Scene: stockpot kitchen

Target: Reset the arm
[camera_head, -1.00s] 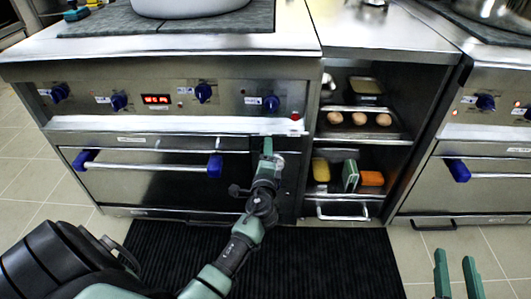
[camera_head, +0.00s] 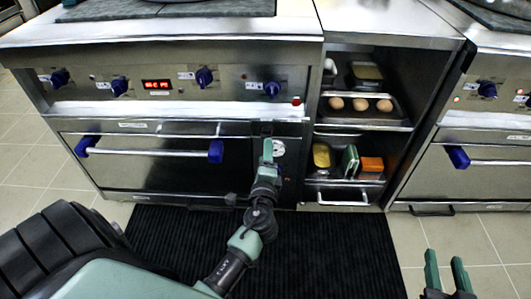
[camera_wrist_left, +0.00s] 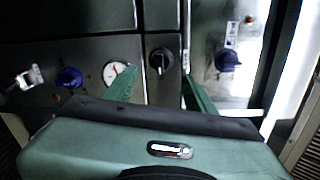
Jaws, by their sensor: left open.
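My left gripper (camera_head: 267,150) is in front of the stove's lower front, just right of the oven door (camera_head: 150,172). In the left wrist view its two green fingers (camera_wrist_left: 160,90) are apart with nothing held between them. A black knob (camera_wrist_left: 160,60) on the panel shows in the gap, and a white round gauge (camera_wrist_left: 117,70) is partly behind the left finger. My right gripper (camera_head: 446,275) is low at the right of the head view, over the tiled floor. Its two green fingers are apart and empty.
An open shelf unit (camera_head: 360,125) right of the stove holds eggs (camera_head: 360,104), a yellow item (camera_head: 321,155) and an orange item (camera_head: 371,164). Blue-ended oven handles (camera_head: 150,152) stick out. A black mat (camera_head: 330,250) covers the floor in front.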

